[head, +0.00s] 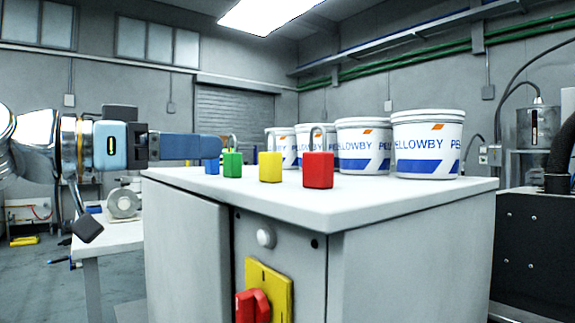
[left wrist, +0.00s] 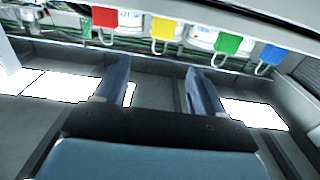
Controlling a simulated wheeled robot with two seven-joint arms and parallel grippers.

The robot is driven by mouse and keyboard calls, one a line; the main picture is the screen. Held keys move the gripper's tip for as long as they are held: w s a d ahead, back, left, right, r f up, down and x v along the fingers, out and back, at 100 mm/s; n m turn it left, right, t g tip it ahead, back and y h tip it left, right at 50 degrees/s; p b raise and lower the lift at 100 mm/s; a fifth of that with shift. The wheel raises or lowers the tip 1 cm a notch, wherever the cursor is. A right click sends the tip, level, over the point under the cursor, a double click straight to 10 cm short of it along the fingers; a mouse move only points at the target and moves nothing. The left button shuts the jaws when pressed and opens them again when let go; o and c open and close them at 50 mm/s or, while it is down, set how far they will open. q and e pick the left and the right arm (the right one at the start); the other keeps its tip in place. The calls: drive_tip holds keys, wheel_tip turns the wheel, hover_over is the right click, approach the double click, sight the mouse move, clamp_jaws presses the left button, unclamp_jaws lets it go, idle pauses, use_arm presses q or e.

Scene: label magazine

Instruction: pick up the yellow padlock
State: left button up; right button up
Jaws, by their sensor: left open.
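The yellow padlock (head: 270,167) stands upright on the white cabinet top (head: 350,195), shackle up, between the green padlock (head: 232,163) and the red padlock (head: 318,171). The blue padlock (head: 212,167) is at the left end, its upper part hidden behind my left gripper (head: 214,147). That gripper reaches in from the left, apart from the yellow padlock. In the left wrist view the yellow padlock (left wrist: 163,28) appears inverted at the top, beyond the two fingertips. The fingers (left wrist: 160,75) are spread with nothing between them. My right gripper does not show.
Several white buckets (head: 428,145) stand behind the padlocks on the cabinet top. A red and yellow rotary switch (head: 267,295) sits on the cabinet front. A lower table (head: 115,235) with a grey machine stands at the left. The cabinet top's front strip is clear.

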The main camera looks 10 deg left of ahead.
sight(264, 156)
use_arm(q)
drive_tip(key=p+x, duration=0.1)
drive_tip(key=x, duration=0.6)
drive_tip(key=shift+f, duration=0.1)
drive_tip(key=x, duration=0.2)
drive_tip(key=f+p+x, duration=0.1)
drive_tip(key=x, duration=0.2)
drive_tip(key=shift+w, duration=0.15)
drive_tip(key=shift+c, duration=0.3)
drive_tip(key=c, duration=1)
drive_tip(key=shift+r, duration=0.45)
drive_tip(key=shift+c, duration=0.3)
wheel_tip(264, 156, up, 3)
drive_tip(key=shift+p, duration=0.7)
drive_tip(key=s+r+p, duration=0.1)
drive_tip(key=s+r, duration=0.8)
drive_tip(key=s, duration=0.5)
drive_tip(key=shift+a, duration=0.25)
